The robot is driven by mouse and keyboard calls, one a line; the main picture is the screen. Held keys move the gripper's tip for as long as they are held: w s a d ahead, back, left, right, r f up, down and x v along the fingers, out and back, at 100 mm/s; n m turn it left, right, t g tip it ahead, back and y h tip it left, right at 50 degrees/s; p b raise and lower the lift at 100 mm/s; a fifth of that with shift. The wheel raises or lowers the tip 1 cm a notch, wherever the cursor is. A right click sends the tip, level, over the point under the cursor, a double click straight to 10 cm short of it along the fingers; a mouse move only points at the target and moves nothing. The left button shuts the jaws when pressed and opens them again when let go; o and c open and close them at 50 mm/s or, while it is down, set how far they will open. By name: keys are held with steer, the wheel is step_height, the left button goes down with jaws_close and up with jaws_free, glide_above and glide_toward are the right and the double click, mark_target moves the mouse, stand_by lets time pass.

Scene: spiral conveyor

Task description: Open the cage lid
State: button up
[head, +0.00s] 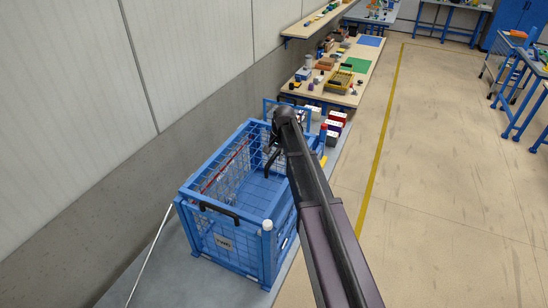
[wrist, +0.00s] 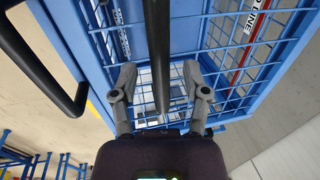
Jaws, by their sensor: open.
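A blue wire cage (head: 266,226) stands at the lower middle of the head view, beside the wall. Its top frame and mesh sides show. I cannot tell the lid's position for sure. A black handle (head: 219,211) sits on its near top edge. My gripper (head: 273,148) is over the far part of the cage, partly hidden by my arm. In the wrist view my gripper (wrist: 159,74) is open, with a black bar (wrist: 157,40) running between its fingers, not clasped. Another black handle (wrist: 72,100) shows at the left, and blue mesh (wrist: 222,75) lies behind.
A workbench (head: 358,90) with several bins and parts stands beyond the cage. Small red and white boxes (head: 334,121) sit just behind it. A wall closes the left side. The floor (head: 455,170) on the right is open, with a yellow line (head: 387,120).

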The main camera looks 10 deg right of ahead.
stand_by(0.3)
jaws_close()
steer(key=shift+r, duration=0.1)
